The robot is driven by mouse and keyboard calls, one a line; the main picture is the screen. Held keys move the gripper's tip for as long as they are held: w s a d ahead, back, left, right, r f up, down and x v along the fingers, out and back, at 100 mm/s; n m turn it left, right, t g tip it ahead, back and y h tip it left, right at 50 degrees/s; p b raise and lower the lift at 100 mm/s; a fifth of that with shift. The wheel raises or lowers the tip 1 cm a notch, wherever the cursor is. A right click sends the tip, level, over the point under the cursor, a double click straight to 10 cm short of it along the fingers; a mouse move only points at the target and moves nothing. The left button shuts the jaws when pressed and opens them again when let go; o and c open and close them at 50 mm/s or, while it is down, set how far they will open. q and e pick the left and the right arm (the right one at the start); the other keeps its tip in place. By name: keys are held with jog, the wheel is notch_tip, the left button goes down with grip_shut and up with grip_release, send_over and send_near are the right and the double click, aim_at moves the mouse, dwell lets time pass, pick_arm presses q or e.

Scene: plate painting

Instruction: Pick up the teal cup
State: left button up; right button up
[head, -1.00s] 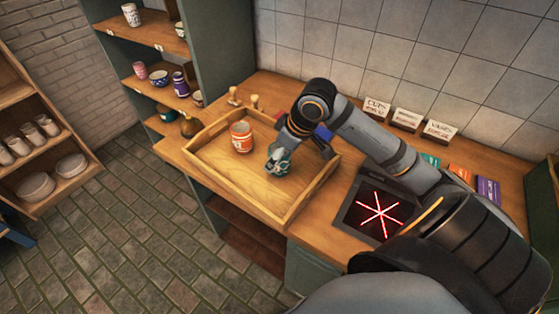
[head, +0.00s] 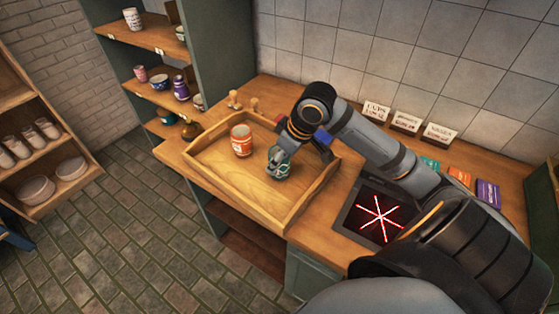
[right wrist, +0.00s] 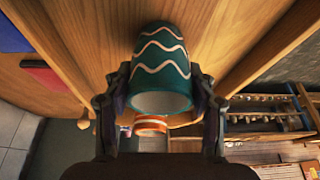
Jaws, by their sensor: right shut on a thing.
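The teal cup (right wrist: 160,62) has pale wavy lines and fills the upper middle of the right wrist view. My right gripper (right wrist: 160,95) is shut on it, one finger against each side. In the head view the cup (head: 279,171) is in the right part of the wooden tray, partly hidden by my right gripper (head: 280,157). I cannot tell whether it touches the tray floor. An orange and white cup (head: 241,141) stands in the tray to its left and also shows in the right wrist view (right wrist: 150,125). My left gripper is not in view.
The wooden tray (head: 236,206) has raised walls and sits on the counter. A dark panel with a red star pattern (head: 378,212) lies to its right. Label cards (head: 406,121) stand by the tiled wall. Shelves with cups and vases (head: 150,85) are at the back left.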

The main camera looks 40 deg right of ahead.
jog(key=shift+r, duration=0.35)
jog(key=s+a+r+b, duration=0.2)
jog(key=s+r+b, duration=0.9)
jog(key=s, duration=0.3)
jog(key=shift+r+b, duration=0.35)
jog(key=shift+r, duration=0.3)
jog(key=shift+d, duration=0.15)
